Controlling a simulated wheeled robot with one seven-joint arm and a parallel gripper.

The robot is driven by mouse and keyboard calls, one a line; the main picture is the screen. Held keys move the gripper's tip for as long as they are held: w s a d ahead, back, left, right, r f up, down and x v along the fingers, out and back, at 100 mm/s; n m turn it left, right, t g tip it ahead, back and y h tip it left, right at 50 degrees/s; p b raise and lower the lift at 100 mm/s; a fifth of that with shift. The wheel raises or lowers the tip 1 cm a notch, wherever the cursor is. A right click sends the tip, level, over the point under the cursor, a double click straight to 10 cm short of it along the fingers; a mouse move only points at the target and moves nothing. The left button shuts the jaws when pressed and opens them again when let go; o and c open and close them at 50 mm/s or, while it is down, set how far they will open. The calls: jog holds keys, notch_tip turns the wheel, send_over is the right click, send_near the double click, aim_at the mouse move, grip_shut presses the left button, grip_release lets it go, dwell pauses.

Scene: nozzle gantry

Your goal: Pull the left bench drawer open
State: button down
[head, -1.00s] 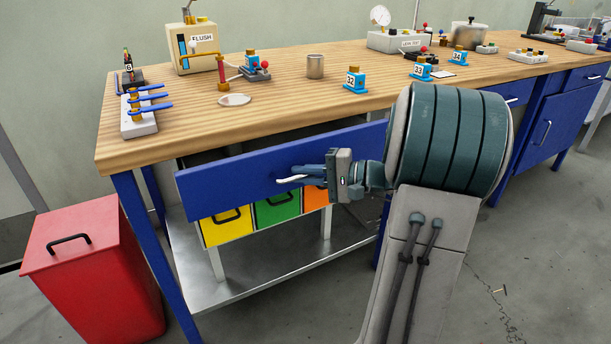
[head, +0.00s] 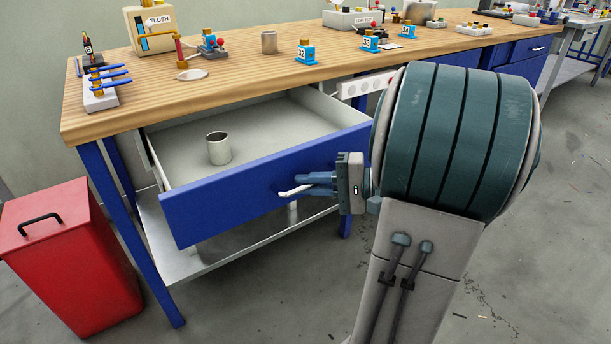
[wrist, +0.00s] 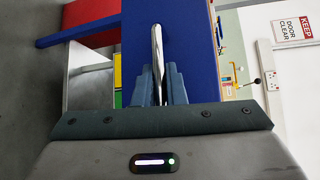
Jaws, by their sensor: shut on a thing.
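The left bench drawer (head: 240,190) has a blue front and stands well out from under the wooden bench top (head: 200,103). Its pale inside shows, with a metal cup (head: 219,148) standing in it. My gripper (head: 305,187) is at the drawer front and shut on the silver bar handle (head: 292,191). In the wrist view the handle (wrist: 157,55) runs between the two fingers (wrist: 160,88), against the blue drawer front (wrist: 185,45). Part of the handle is hidden by the fingers.
A red bin (head: 75,255) with a black handle stands on the floor at the left, near the blue bench leg (head: 130,235). A lower metal shelf (head: 190,262) lies under the drawer. Several numbered blue fittings and a cup (head: 269,42) stand on the bench.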

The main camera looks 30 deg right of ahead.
jog(key=shift+s, duration=0.3)
jog(key=c, duration=1.5)
grip_release()
jog(key=shift+d, duration=0.1)
jog(key=p+v, duration=0.3)
jog(key=v, duration=1.1)
jog(key=shift+r, duration=0.1)
